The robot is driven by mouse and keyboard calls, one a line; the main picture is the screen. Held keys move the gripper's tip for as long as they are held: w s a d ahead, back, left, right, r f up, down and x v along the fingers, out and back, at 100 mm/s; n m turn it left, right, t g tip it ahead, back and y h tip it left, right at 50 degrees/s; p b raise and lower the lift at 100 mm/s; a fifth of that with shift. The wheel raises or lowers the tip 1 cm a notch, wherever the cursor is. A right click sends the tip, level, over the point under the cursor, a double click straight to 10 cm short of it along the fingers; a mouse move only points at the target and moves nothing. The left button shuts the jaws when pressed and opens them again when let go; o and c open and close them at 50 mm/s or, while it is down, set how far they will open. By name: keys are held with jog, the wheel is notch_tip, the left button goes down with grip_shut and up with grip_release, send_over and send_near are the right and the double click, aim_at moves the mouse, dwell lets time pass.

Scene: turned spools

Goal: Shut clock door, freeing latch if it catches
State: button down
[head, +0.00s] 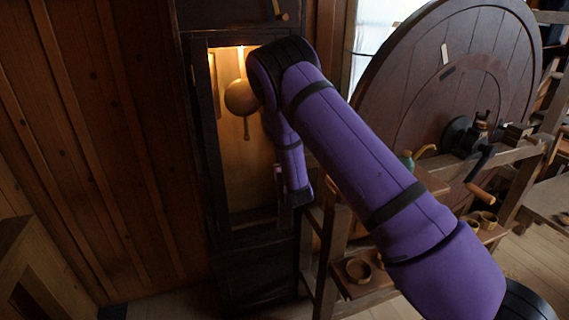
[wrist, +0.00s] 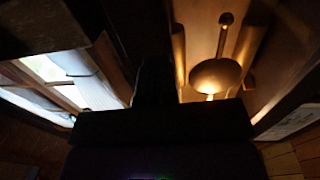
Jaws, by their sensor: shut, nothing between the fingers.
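The tall dark clock case (head: 232,275) stands against the wood wall, with its lit trunk opening uncovered. Inside, the round pendulum bob (head: 241,97) hangs on its rod; it also shows in the wrist view (wrist: 214,76). A small brass-coloured piece (head: 280,10), possibly the latch, sits on the dark hood above the opening. My gripper (head: 286,212) is shut and empty, pointing down at the right side of the opening. I cannot make out the clock door clearly; my arm covers part of that side. Dark shapes fill the lower wrist view.
A large dark wooden wheel (head: 420,90) stands to the right. Below it is a wooden bench with a crank handle (head: 480,193), a small green bottle (head: 407,160) and round wooden cups (head: 358,270). A bright window shows behind the wheel. Plank wall lies left.

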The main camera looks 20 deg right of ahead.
jog(key=s, duration=0.9)
jog(key=s+r+m+g+y, duration=0.1)
jog(key=s+r+g, duration=0.4)
jog(key=r, duration=0.6)
jog(key=s+r+g+y, duration=0.1)
jog(key=s+r+g, duration=0.1)
jog(key=s+r, duration=0.75)
jog(key=s+r+n+g, duration=0.1)
jog(key=s+r+g, duration=0.2)
jog(key=s, duration=1)
jog(key=s+d+r+n+g, duration=0.1)
jog(key=s+r, duration=0.6)
jog(key=s, duration=0.7)
jog(key=shift+g, duration=0.9)
jog(key=shift+d+r, duration=0.1)
